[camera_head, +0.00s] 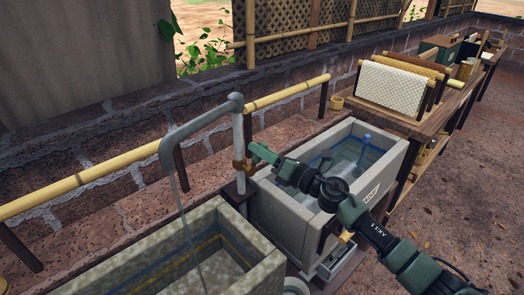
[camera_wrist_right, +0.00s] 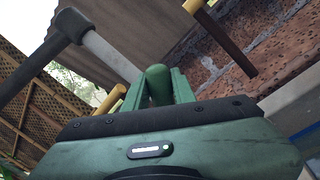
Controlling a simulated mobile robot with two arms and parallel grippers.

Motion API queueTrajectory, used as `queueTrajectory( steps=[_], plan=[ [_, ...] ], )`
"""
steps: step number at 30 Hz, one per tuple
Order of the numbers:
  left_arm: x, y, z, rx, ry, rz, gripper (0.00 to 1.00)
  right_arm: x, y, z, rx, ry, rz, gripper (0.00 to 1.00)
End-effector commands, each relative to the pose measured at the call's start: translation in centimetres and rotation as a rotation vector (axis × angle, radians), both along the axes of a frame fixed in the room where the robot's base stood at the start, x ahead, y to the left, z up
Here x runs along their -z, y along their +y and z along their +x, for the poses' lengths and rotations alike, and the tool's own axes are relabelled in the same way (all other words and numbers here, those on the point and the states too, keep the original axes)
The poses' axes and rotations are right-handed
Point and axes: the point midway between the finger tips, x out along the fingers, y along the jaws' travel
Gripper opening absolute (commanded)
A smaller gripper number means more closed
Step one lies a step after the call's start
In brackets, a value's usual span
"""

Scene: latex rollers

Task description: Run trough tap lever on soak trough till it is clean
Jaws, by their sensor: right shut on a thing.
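The grey tap pipe (camera_head: 238,125) stands between two stone troughs, with its spout (camera_head: 185,140) arching left. A thin stream of water (camera_head: 187,220) falls from the spout into the near trough (camera_head: 262,272). My right gripper (camera_head: 258,152) is at the brass tap fitting (camera_head: 239,165) on the pipe. In the right wrist view, my right gripper (camera_wrist_right: 157,92) is shut on a rounded green piece (camera_wrist_right: 158,75), which looks like the tap lever. The lever is mostly hidden by the fingers. My left gripper is not in view.
The far trough (camera_head: 398,150) holds water and a blue rod (camera_head: 364,148); my right arm reaches across it. A bamboo rail (camera_head: 75,180) runs along the stone ledge behind. A wooden bench (camera_head: 425,125) with a rack of sheets (camera_head: 388,88) stands at the right.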

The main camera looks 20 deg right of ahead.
Motion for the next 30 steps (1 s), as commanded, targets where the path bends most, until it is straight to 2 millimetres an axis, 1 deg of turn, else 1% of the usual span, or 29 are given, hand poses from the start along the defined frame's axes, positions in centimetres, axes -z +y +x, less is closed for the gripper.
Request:
queueTrajectory(
  steps=[10, 11, 12, 13, 23, 26, 30],
  plan=[
    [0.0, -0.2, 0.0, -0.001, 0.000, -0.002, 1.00, 0.0, 0.2, -0.1, -0.005, 0.000, 0.000, 0.00],
    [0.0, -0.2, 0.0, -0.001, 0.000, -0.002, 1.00, 0.0, 0.2, -0.1, -0.005, 0.000, 0.000, 0.28],
    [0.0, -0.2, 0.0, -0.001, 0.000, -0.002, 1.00, 0.0, 0.2, -0.1, -0.005, 0.000, 0.000, 0.39],
    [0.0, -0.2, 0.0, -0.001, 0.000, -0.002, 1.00, 0.0, 0.2, -0.1, -0.004, 0.000, 0.000, 0.48],
    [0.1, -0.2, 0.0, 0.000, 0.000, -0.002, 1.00, 0.1, 0.0, -0.1, -0.001, 0.000, 0.000, 0.48],
    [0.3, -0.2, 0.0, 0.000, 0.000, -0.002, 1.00, 0.3, -0.3, -0.9, -0.002, 0.002, -0.001, 0.48],
    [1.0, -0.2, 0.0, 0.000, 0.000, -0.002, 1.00, 0.8, -1.3, -3.0, -0.003, 0.003, -0.002, 0.48]
  ],
)
